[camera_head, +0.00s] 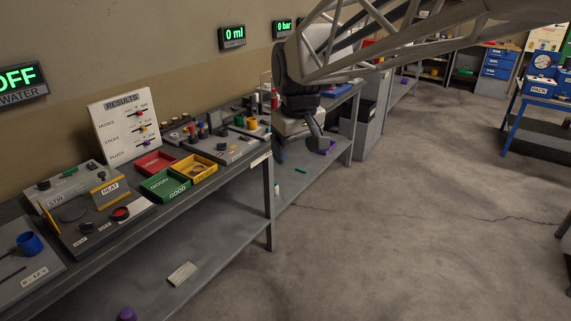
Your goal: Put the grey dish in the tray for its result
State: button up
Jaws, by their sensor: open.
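My gripper (318,146) hangs at the end of my arm, right of the trays and past the near bench's right end. It is small in view and appears empty. Three trays stand together on the bench: a red tray (138,165), a green tray (147,184) marked GOOD, and a yellow tray (212,170). A small dark thing, too small to identify, shows in the yellow tray. I cannot pick out the grey dish for certain. A dark round disc (72,210) lies on the HEAT unit (100,215); I cannot tell whether it is the dish.
A white RESULTS board (122,127) with coloured sliders stands behind the trays. A blue cup (30,243) stands at the bench's left end. Small items crowd the bench right of the trays.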

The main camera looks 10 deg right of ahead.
jog(key=s+d+f+m, duration=0.2)
jog(key=s+f, duration=0.2)
jog(key=s, duration=0.7)
jog(key=s+d+f+m, duration=0.2)
jog(key=s+f, duration=0.2)
jog(key=s, duration=0.7)
jog(key=shift+s+d+t, duration=0.3)
jog(key=shift+s+d, duration=0.05)
jog(key=shift+d, duration=0.05)
